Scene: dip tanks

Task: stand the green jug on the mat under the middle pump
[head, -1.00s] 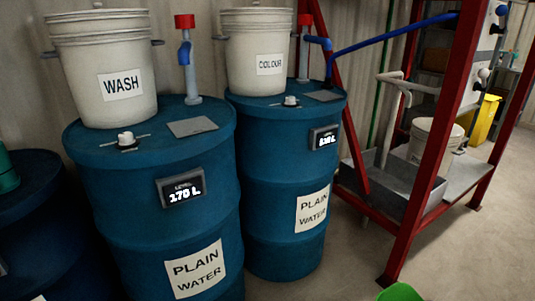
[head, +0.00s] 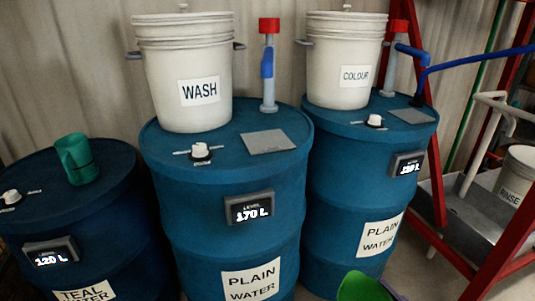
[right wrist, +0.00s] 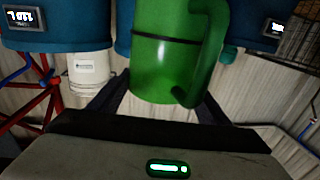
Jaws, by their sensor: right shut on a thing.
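The bright green jug (head: 362,288) shows at the bottom edge of the head view, mostly cut off. In the right wrist view the jug (right wrist: 165,70) has a dark band and a handle on its right. My right gripper (right wrist: 157,100) is shut on it, in front of the barrels and apart from the mat. The middle pump (head: 268,75), with a red cap and blue spout, stands on the middle blue barrel. A bare grey square mat (head: 267,142) lies on the barrel top in front of it. My left gripper is not in view.
The white WASH bucket (head: 187,75) stands left of the middle pump. A knob (head: 200,151) sits left of the mat. A teal jug (head: 76,158) stands on the left barrel. The right barrel carries the COLOUR bucket (head: 345,60), another pump (head: 396,60) and another mat (head: 411,116).

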